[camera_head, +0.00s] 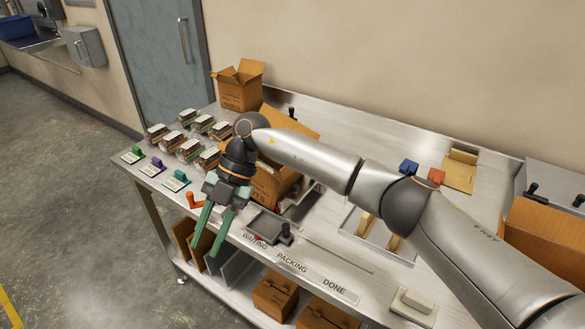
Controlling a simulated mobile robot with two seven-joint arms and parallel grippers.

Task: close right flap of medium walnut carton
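A brown open carton (268,190) stands on the metal table behind my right arm, probably the medium walnut carton. A raised flap (292,122) shows above the arm. The arm and wrist hide much of the carton, and its right flap cannot be told apart clearly. My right gripper (204,252) points down in front and to the left of this carton, beyond the table's front edge. Its two green fingers are apart with nothing between them. My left gripper is not in view.
A smaller open carton (238,92) stands at the back left. Several clamshell trays (188,145) sit left of the middle carton. A grey tray (268,226) lies near the front edge. Another carton (545,232) stands at the right.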

